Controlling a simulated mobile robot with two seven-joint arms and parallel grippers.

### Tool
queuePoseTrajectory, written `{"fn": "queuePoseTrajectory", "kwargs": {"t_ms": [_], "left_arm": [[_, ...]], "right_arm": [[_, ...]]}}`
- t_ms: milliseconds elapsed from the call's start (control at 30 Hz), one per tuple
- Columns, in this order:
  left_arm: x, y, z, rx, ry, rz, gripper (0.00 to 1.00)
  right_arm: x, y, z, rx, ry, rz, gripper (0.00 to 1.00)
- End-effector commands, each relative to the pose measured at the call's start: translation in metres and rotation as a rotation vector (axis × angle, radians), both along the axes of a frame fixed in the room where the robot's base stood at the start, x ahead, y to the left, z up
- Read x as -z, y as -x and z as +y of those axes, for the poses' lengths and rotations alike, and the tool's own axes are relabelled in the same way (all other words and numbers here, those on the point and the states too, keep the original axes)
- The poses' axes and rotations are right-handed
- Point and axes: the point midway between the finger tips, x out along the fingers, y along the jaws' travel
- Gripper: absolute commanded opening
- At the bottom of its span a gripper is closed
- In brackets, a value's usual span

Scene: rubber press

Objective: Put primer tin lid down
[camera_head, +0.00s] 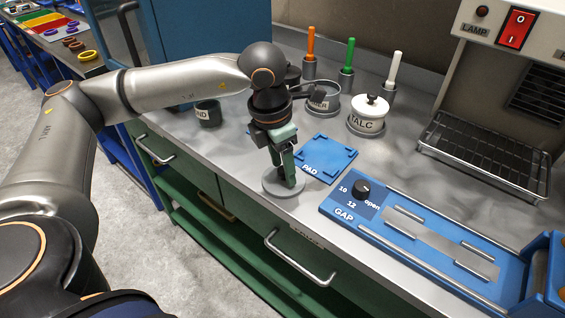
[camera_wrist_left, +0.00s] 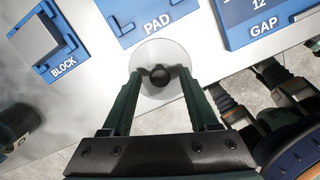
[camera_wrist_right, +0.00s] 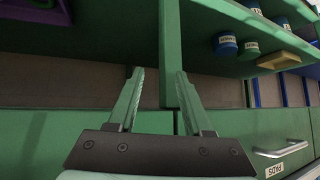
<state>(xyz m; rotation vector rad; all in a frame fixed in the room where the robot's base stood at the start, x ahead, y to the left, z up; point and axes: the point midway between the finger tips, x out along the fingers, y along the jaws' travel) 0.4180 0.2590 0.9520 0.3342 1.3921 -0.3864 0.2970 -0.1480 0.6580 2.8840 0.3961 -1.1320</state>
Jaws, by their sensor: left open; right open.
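The primer tin lid, a round pale grey disc (camera_head: 270,186) with a dark knob, lies flat on the counter close to its front edge, just in front of the blue PAD tray. In the left wrist view the lid (camera_wrist_left: 150,57) shows whole, its dark knob between the fingers. My left gripper (camera_head: 288,184) points down over the lid, open, with a finger on each side of the knob. The primer tin (camera_head: 325,104) stands behind, partly hidden by my left wrist, its top open. My right gripper (camera_wrist_right: 159,76) is open and empty, facing green shelving below the counter.
The blue PAD tray (camera_head: 338,151) lies just behind the lid. A white TALC pot (camera_head: 367,124) stands behind it, and the blue GAP fixture (camera_head: 340,211) is to the right. A dark pot (camera_head: 208,113) stands at left.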

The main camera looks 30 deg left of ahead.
Motion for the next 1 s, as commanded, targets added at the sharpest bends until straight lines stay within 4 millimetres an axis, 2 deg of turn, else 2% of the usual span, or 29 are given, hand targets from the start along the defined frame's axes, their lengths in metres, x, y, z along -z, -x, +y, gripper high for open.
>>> {"fn": "queuePoseTrajectory", "kwargs": {"t_ms": [167, 400, 600, 800, 1000], "left_arm": [[-0.016, 0.001, 0.000, 0.000, 0.001, -0.004, 0.60], [-0.069, 0.008, 0.004, 0.000, 0.001, -0.005, 0.60], [-0.105, 0.013, 0.006, 0.001, 0.001, -0.003, 0.60], [-0.121, 0.016, 0.007, 0.002, 0.000, -0.001, 0.60], [-0.122, 0.016, 0.008, 0.001, 0.000, 0.000, 0.60]], "right_arm": [[-0.006, -0.002, 0.000, 0.001, -0.002, -0.012, 0.50], [-0.004, 0.000, -0.002, 0.003, 0.002, -0.006, 0.50], [-0.003, 0.001, -0.004, 0.006, 0.006, 0.000, 0.50], [-0.003, 0.002, -0.005, 0.007, 0.007, 0.001, 0.50], [-0.003, 0.003, -0.005, 0.008, 0.007, 0.002, 0.50]]}}
